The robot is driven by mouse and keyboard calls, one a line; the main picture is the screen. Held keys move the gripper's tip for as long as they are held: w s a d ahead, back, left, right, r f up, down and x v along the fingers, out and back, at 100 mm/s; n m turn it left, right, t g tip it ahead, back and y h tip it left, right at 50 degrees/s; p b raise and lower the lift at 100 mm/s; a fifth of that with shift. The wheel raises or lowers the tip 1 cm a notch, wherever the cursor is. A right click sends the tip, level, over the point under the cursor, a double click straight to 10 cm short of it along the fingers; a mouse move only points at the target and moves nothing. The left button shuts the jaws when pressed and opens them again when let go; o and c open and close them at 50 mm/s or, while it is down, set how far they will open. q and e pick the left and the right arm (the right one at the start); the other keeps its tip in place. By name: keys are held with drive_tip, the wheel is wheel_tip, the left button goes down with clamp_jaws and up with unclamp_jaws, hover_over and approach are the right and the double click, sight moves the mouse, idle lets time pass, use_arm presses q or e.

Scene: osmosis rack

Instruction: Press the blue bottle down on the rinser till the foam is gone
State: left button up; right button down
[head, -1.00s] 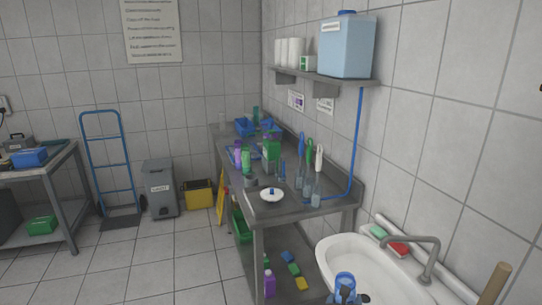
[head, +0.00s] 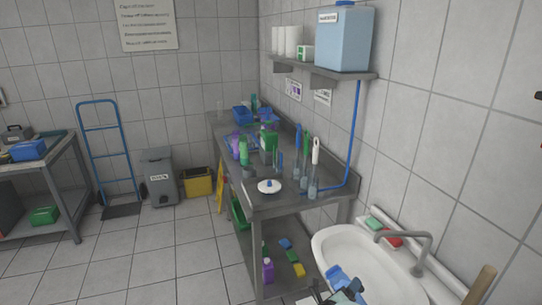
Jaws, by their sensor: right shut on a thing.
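The rinser (head: 269,187), a white round dish with a blue middle, sits on the front of the steel bench. The blue bottle (head: 340,278) shows at the bottom edge, in front of the white sink, tilted well over. My right gripper (head: 347,293) is shut on it; the fingers are dark and partly cut off by the frame edge. The bottle is well apart from the rinser, lower and nearer to me. Foam in the bottle cannot be made out. My left gripper is out of view.
The steel bench (head: 257,207) holds several bottles behind the rinser and upright brushes (head: 314,170) to its right. A blue hose (head: 354,135) runs down from the tank (head: 345,40). The sink (head: 340,245) with its tap (head: 410,236) stands at the right. Open floor lies left.

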drive_tip(key=shift+s, duration=0.5)
drive_tip(key=shift+s+a+r, duration=0.1)
drive_tip(key=shift+s+a, duration=0.1)
drive_tip(key=shift+a, duration=0.05)
drive_tip(key=shift+w+a, duration=0.1)
drive_tip(key=shift+a, duration=0.05)
drive_tip(key=shift+w+n, duration=0.25)
drive_tip(key=shift+n, duration=0.15)
drive_tip(key=shift+w+f+n, duration=0.1)
drive_tip(key=shift+f+n, duration=0.1)
drive_tip(key=shift+n, duration=0.3)
drive_tip(key=n+g+h, duration=0.1)
drive_tip(key=n, duration=0.2)
drive_tip(key=shift+a+r+h, duration=0.1)
drive_tip(key=shift+h, duration=0.3)
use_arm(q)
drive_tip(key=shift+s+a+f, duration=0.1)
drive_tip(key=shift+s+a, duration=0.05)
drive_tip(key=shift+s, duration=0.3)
